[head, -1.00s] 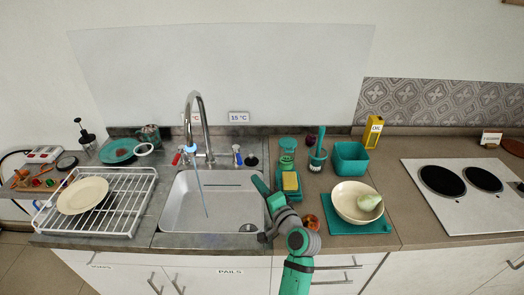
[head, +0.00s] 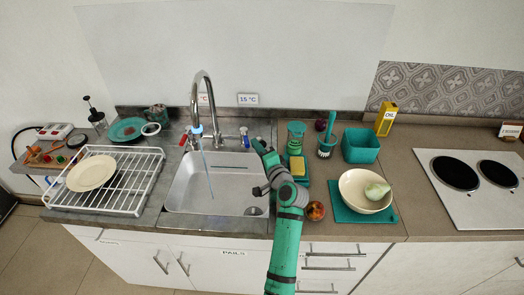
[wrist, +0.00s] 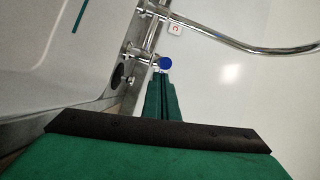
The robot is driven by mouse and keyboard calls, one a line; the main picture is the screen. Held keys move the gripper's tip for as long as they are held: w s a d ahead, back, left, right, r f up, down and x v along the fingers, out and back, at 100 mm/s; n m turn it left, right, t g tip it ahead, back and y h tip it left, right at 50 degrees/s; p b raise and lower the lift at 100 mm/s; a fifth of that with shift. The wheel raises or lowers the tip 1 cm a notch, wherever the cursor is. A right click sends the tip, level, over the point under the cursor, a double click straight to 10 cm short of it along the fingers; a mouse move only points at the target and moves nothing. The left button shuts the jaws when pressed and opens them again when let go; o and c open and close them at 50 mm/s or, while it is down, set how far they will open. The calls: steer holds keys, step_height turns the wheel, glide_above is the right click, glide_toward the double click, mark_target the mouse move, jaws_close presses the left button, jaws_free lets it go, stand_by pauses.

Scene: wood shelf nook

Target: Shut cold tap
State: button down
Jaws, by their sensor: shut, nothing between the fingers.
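The cold tap (head: 244,138) has a blue handle and stands at the right of the chrome faucet (head: 203,95), behind the sink. A thin blue water stream (head: 205,165) runs from the spout into the sink. My gripper (head: 259,145) is shut and empty, just right of and in front of the blue handle in the head view. In the wrist view the round blue end of the cold tap (wrist: 166,62) shows right beyond the tips of my gripper (wrist: 161,75). I cannot tell whether they touch. The red-handled tap (head: 184,137) is at the faucet's left.
The sink basin (head: 190,190) lies below and left of my arm. A yellow sponge (head: 297,166), a green-lidded glass (head: 295,134), a brush holder (head: 326,146) and a peach (head: 315,210) stand close on the right. A white dish rack (head: 130,205) is at the left.

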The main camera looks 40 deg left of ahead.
steer(key=shift+s+a, duration=0.1)
steer(key=shift+a, duration=0.1)
steer(key=shift+s+a, duration=0.9)
steer(key=shift+s, duration=0.3)
steer(key=shift+a, duration=0.1)
steer(key=shift+s, duration=0.1)
glide_toward(247, 147)
steer(key=shift+s+a, duration=0.25)
steer(key=shift+s, duration=0.45)
